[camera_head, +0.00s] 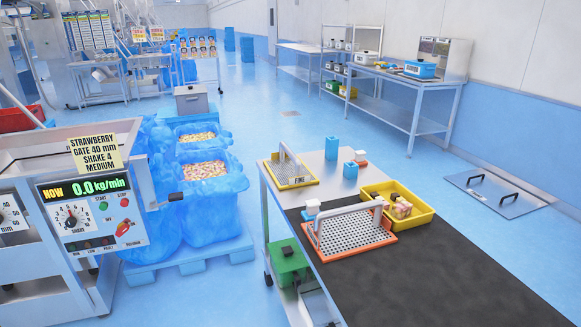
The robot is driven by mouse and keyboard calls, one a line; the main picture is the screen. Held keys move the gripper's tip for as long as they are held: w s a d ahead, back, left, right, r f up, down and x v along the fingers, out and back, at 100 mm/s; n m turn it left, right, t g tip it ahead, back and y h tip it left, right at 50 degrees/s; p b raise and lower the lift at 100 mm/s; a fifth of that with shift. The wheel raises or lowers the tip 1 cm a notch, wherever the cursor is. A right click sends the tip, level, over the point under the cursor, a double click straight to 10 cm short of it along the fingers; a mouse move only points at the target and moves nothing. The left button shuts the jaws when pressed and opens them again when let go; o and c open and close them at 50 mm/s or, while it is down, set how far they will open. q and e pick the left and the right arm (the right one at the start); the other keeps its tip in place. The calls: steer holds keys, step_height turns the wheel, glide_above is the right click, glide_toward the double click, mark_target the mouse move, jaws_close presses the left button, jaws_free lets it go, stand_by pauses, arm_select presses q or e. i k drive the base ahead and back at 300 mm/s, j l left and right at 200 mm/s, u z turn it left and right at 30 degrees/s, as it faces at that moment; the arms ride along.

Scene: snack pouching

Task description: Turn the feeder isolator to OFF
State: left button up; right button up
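The feeder (60,275) stands at the left, with a white control panel on its front. A red handle that looks like the isolator (123,229) sits at the panel's right side, over a yellow patch. The handle slants up to the right; its position lettering is too small to read. The panel's display (85,190) reads NOW 0.0 kg/min. A SHAKE dial (73,217), a green START button (103,206) and a red STOP button (124,202) are below it. Neither of my grippers is in view.
A dark-ended rod (176,197) sticks out from the feeder's right side. Blue-lined bins (210,205) of snacks stand on a blue pallet (190,262) behind. A table (430,285) with perforated trays stands at the right. Blue floor lies between pallet and table.

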mark_target(122, 228)
steer(key=u, duration=1.3)
steer(key=i+j, duration=0.9)
steer(key=i+l, duration=0.05)
